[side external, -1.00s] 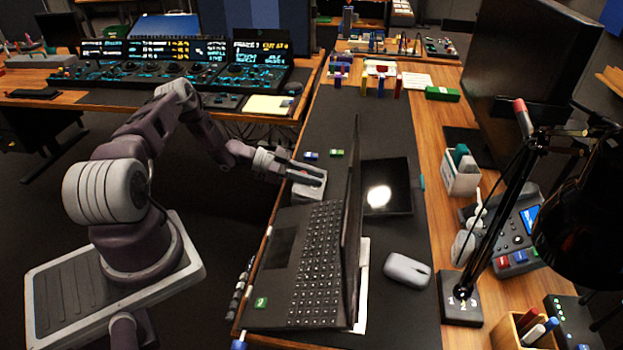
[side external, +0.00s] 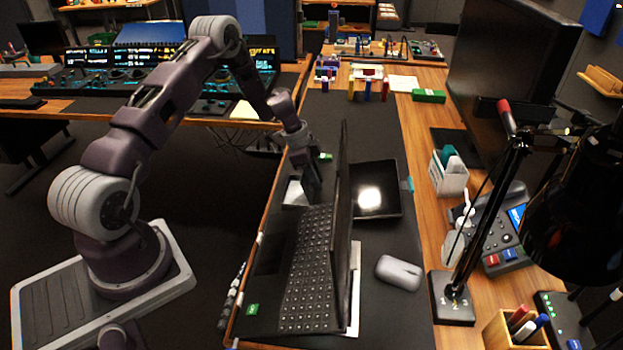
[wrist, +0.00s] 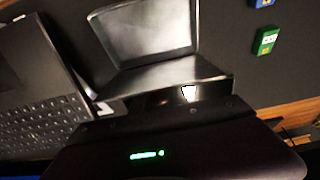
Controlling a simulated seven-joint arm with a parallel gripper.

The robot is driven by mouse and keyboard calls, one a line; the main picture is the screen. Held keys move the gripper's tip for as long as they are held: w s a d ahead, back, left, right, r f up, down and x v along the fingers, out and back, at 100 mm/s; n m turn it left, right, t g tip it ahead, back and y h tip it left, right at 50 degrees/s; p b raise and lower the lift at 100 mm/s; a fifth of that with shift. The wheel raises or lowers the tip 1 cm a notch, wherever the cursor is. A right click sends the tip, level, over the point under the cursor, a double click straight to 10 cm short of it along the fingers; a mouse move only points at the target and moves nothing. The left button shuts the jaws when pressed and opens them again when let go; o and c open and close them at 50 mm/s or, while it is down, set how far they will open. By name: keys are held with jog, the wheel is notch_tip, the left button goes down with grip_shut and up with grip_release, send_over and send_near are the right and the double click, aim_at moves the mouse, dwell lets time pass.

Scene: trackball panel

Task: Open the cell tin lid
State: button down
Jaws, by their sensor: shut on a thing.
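The cell tin (side external: 296,193) is a small silvery box beyond the laptop keyboard, on the dark desk mat. In the wrist view the tin (wrist: 150,30) shows as a rimmed, shallow square, with a grey lid panel (wrist: 165,78) meeting it at an angle, so the lid stands open to some degree. My gripper (side external: 312,198) points down at the tin's right side, close to the laptop screen. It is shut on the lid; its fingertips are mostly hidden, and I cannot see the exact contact.
The open laptop (side external: 306,270) stands just in front and to the right of the tin. A green block (wrist: 267,41) and a blue block (wrist: 262,3) lie on the mat nearby. A black tablet (side external: 375,190) and a mouse (side external: 398,272) lie beyond the screen.

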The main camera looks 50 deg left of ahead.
jog(key=g+y, duration=0.1)
jog(key=w+d+g+y, duration=0.1)
jog(key=g+y, duration=0.1)
jog(key=shift+w+d+f, duration=0.15)
jog(key=shift+f, duration=0.15)
jog(key=shift+w+d+f+g+y, duration=0.15)
jog(key=shift+f+g+y, duration=0.05)
jog(key=shift+g+y, duration=0.4)
jog(key=shift+w+d+f+g+y, duration=0.15)
jog(key=shift+f+g+y, duration=0.05)
jog(key=shift+g+y, duration=0.4)
jog(key=c, duration=1.3)
grip_release()
jog(key=v, duration=0.7)
jog(key=shift+d, duration=0.1)
jog(key=shift+r, duration=0.1)
